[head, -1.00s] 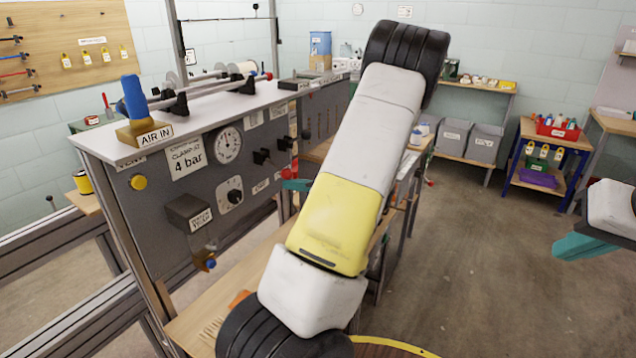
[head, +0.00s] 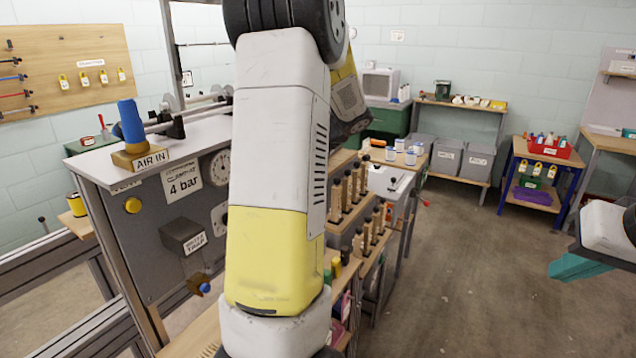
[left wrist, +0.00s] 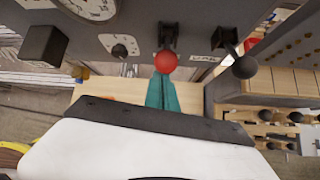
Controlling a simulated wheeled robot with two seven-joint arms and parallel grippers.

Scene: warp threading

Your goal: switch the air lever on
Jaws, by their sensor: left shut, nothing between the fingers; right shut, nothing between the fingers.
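The air lever is a blue handle (head: 130,120) standing about upright on a brass valve block (head: 124,158) with an "AIR IN" label, at the near left end of the bench top in the head view. My left gripper (left wrist: 162,94) shows in the left wrist view with its teal fingers shut and empty. They are just below a red ball knob (left wrist: 166,62) on the panel; I cannot tell whether they touch it. In the head view my left arm hides that gripper. My right gripper (head: 574,266) is shut and empty at the right edge, far from the lever.
The grey panel (head: 150,230) below the bench top carries a gauge (head: 218,168), a yellow button (head: 133,205) and a protruding box (head: 183,237). A black ball knob (left wrist: 244,67) is right of the red one. Wooden racks (head: 345,225) stand behind my arm. Floor at right is clear.

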